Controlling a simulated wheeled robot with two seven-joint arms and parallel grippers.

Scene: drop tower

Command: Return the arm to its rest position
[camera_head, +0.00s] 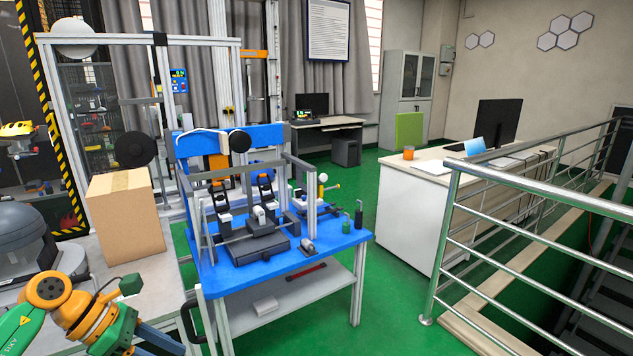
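A green and orange arm (85,315) comes in from the lower left corner, bent at an orange joint. It looks like my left arm. Its far end turns dark near the bottom edge, and I cannot make out fingertips there. A small dark green block (131,284) shows just above the arm; I cannot tell whether it touches it. My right arm and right gripper are not in view.
A blue-topped workbench (340,240) with a metal-framed rig stands in the middle. A cardboard box (125,220) stands left of it. A white desk (410,205) and a metal railing (445,235) are on the right. Green floor (395,315) lies clear between bench and railing.

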